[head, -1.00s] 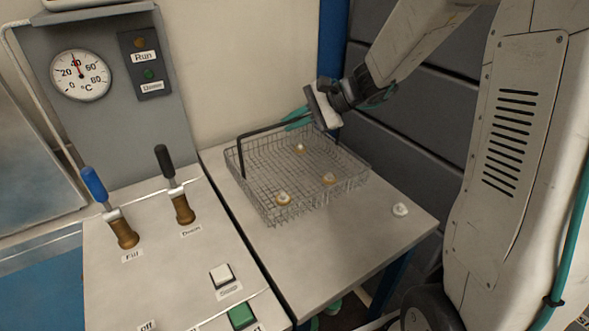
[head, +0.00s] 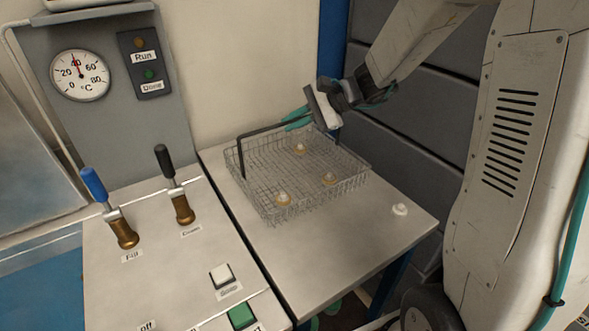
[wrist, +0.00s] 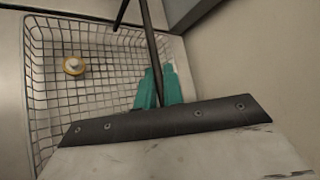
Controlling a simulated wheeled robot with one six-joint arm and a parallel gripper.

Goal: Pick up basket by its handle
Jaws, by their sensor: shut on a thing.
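The wire basket (head: 258,200) sits on the light side table, with several small white-and-brass parts inside, one of them at its front (head: 283,198). Its black handle (head: 262,131) stands up over the basket. My gripper (head: 298,119), with teal fingers, is at the handle's right part, above the basket's back right side. In the wrist view the teal fingers (wrist: 158,88) are closed around the black handle bar (wrist: 152,45), and the basket mesh (wrist: 95,95) lies below. The exact finger contact is partly hidden by the gripper body.
A loose white part (head: 399,209) lies on the table (head: 345,235) right of the basket. A grey control bench with a blue lever (head: 95,185), a black lever (head: 165,162) and buttons stands at the left. A gauge panel (head: 81,75) and wall are behind.

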